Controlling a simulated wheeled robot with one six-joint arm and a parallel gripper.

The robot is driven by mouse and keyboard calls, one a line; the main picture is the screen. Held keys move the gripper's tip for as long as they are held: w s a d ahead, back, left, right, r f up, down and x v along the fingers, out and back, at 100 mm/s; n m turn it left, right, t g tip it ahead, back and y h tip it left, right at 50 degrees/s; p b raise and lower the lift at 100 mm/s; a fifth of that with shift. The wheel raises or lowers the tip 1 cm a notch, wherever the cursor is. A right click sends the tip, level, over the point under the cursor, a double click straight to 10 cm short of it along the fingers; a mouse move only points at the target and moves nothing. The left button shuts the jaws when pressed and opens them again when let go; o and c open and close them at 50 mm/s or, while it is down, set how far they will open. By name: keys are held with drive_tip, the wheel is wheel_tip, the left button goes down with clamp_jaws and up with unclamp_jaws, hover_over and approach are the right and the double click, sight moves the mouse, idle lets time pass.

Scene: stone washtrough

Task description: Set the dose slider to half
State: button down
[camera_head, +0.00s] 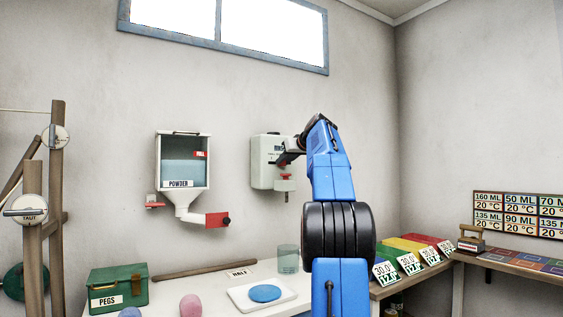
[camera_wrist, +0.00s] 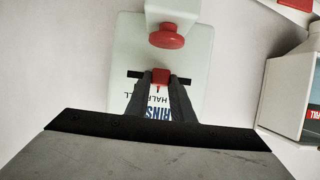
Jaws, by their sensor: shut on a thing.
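The rinse dispenser (camera_head: 262,170) is a pale box on the back wall. In the wrist view its face (camera_wrist: 125,50) appears upside down, with partly covered lettering that reads RINS, HALF and the end of another word, LL. The dose slider is a small red block (camera_wrist: 161,76) in a short dark horizontal slot. My gripper (camera_wrist: 160,84) is shut on the slider, one finger on each side. In the head view my gripper (camera_head: 285,157) is at the dispenser's front and hides part of it. The slider's exact place against the marks is hard to tell.
A red round knob (camera_wrist: 166,37) sticks out on a pale spout beside the slot. The powder hopper (camera_head: 183,165) hangs to the left of the dispenser. Below stand a glass (camera_head: 288,259), a white tray (camera_head: 243,295) with a blue disc, and a green pegs box (camera_head: 118,287).

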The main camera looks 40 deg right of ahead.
drive_tip(key=c, duration=1.5)
unclamp_jaws()
drive_tip(key=shift+s, duration=0.1)
drive_tip(key=v, duration=1.7)
drive_tip(key=shift+s, duration=0.15)
